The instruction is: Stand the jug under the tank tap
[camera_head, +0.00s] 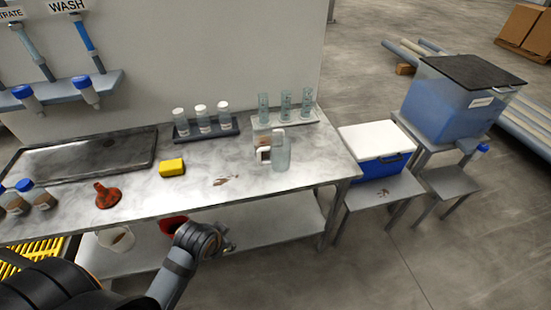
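A clear jug (281,155) with a pale handle on its left side stands upright on the steel bench (230,196), near its right end. The tank (440,108) holds blue liquid under a dark lid and sits on a stand at the right. Its tap (469,146) is on the front right side, above a low grey stool (450,181) with a bare top. My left arm comes in from the lower left. Its end, with the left gripper (226,243), is in front of the bench, apart from the jug; its fingers are too unclear to read. My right gripper is not in view.
A blue and white cooler (376,149) and a grey low table (384,188) stand between bench and tank. Racks with bottles (205,127) and cylinders (286,120) are behind the jug. A yellow sponge (172,167) and orange funnel (107,195) lie left. Right-front floor is clear.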

